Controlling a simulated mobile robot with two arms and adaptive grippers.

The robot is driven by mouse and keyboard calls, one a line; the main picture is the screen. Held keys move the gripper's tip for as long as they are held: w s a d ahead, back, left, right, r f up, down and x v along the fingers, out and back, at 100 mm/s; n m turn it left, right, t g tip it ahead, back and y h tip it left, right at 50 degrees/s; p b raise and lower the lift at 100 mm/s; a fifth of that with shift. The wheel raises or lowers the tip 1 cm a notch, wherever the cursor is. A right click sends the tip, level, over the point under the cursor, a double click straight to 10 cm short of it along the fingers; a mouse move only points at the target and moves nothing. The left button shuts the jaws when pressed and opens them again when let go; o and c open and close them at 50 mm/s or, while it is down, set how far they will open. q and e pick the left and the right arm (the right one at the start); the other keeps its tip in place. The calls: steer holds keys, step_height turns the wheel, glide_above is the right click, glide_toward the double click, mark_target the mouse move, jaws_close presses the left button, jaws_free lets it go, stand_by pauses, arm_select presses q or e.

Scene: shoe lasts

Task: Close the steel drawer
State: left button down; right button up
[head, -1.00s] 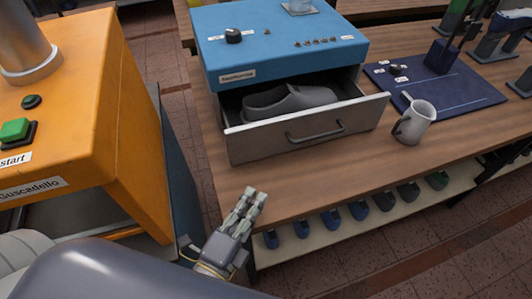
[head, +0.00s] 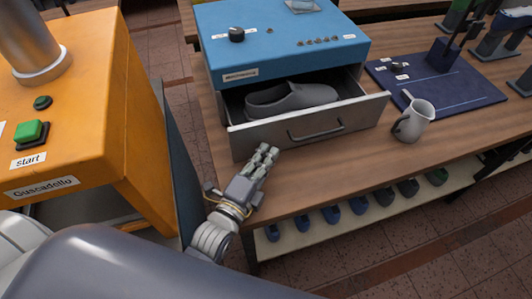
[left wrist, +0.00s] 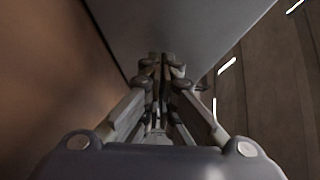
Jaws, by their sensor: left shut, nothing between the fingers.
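The steel drawer (head: 262,136) stands open, pulled out from the blue machine (head: 280,41) on the wooden bench. A grey shoe last (head: 290,99) lies inside it, and a bar handle (head: 316,131) is on its front. My left gripper (head: 267,151) is shut and empty, just in front of the lower left part of the drawer front. I cannot tell whether the fingertips touch it. In the left wrist view the closed fingers (left wrist: 160,70) point at a grey surface, probably the drawer front. My right gripper is not in view.
A grey mug (head: 413,121) stands right of the drawer, by a dark blue mat (head: 455,93). An orange machine (head: 70,120) with a green button stands close on the left. Several shoe lasts sit on the shelf (head: 290,243) below. Bench space before the drawer is clear.

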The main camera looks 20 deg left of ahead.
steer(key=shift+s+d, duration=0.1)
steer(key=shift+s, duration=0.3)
arm_select(q)
steer(key=w+a, duration=0.1)
steer(key=w, duration=0.1)
steer(key=w+a, duration=0.2)
steer(key=w+a+p, duration=0.1)
steer(key=w, duration=0.2)
steer(key=shift+w+a, duration=0.1)
steer(key=shift+a, duration=0.3)
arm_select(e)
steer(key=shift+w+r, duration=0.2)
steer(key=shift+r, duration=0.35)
